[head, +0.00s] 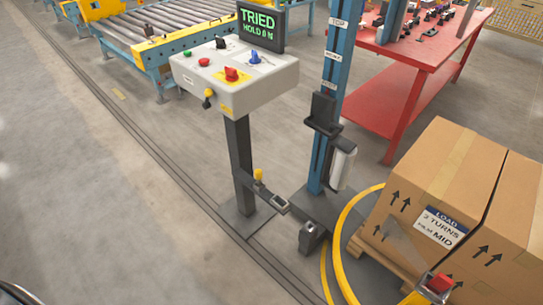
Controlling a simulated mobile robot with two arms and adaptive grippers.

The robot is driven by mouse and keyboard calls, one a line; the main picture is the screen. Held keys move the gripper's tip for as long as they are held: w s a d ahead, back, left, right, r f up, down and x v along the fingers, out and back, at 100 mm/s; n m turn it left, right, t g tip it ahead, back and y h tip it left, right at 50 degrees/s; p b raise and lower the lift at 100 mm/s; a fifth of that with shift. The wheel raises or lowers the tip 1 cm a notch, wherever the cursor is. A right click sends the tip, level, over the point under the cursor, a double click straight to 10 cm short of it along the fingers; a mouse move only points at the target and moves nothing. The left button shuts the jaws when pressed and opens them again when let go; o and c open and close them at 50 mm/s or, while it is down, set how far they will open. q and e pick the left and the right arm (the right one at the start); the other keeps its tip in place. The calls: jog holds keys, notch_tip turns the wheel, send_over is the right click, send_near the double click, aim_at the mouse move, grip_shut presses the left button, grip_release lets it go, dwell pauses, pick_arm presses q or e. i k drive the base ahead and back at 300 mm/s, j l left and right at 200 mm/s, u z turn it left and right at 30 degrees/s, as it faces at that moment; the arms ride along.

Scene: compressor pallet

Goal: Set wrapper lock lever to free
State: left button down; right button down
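A lever with a yellow knob (258,174) stands low beside the dark post of the control stand. It looks like the lock lever, but no label is readable on it. Its knob points up, and a dark arm (273,198) runs from its foot down to the right, towards the wrapper mast's base. The grey control box (235,80) carries red, green, black and blue controls.
A blue wrapper mast (333,90) stands right of the control stand. Cartons (440,190) on a pallet sit inside a yellow ring (343,250) at the right. A red table (430,75) and a roller conveyor (160,35) are behind. The floor at left is clear.

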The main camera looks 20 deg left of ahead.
aim_at(208, 93)
jog(key=i+j+z, duration=0.15)
jog(key=j+z, duration=0.3)
jog(key=j, duration=0.5)
jog(key=j+z, duration=0.4)
jog(key=j, duration=0.55)
jog(key=j+z, duration=0.1)
jog(key=j, duration=2.05)
jog(key=k+j, duration=0.3)
jog(key=z, duration=0.05)
